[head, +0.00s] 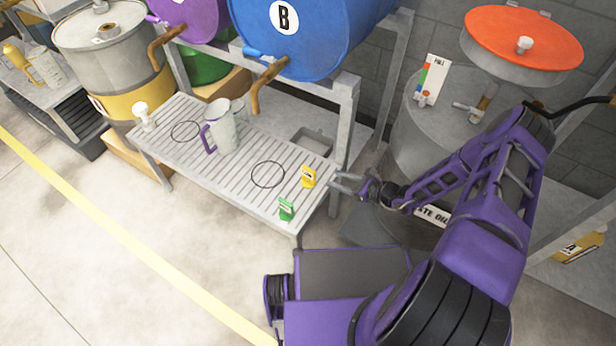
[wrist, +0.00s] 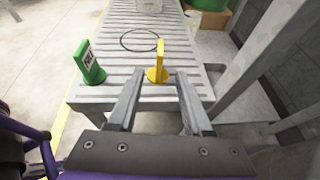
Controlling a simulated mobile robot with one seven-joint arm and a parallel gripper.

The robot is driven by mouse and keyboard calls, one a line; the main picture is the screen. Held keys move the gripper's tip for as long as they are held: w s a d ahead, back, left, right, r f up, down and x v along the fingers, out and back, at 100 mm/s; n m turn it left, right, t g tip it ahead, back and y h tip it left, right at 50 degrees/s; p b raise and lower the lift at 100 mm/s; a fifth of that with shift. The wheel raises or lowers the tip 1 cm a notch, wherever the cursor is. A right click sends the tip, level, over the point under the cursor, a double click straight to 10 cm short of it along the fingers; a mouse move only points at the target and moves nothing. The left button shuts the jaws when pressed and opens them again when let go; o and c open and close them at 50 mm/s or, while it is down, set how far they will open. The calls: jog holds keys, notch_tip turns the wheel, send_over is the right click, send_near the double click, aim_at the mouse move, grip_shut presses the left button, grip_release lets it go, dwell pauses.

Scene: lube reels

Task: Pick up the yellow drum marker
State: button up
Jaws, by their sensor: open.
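The yellow drum marker (head: 308,176) stands upright near the right end of the slatted grey bench. The open fingers also show in the wrist view (wrist: 160,85). A green drum marker (head: 286,208) stands nearer the bench's front corner, and it shows left of my fingers in the wrist view (wrist: 89,62).
The slatted bench (head: 172,161) also carries a grey-white jug (head: 222,133) with a purple handle. A blue drum (head: 300,35) marked B lies on a rack above it. A rack post (head: 345,135) rises close to my gripper. A grey drum with orange lid (head: 522,38) stands right.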

aim_at(315, 172)
jog(key=x, duration=0.6)
jog(key=shift+w+a+f+b, duration=0.15)
jog(key=shift+a+f+b, duration=0.05)
jog(key=shift+b, duration=0.2)
jog(key=shift+r+b+x, duration=0.2)
jog(key=shift+b+x, duration=0.4)
jog(key=shift+x, duration=2.4)
jog(key=shift+w, duration=0.1)
jog(key=shift+c, duration=0.2)
grip_shut()
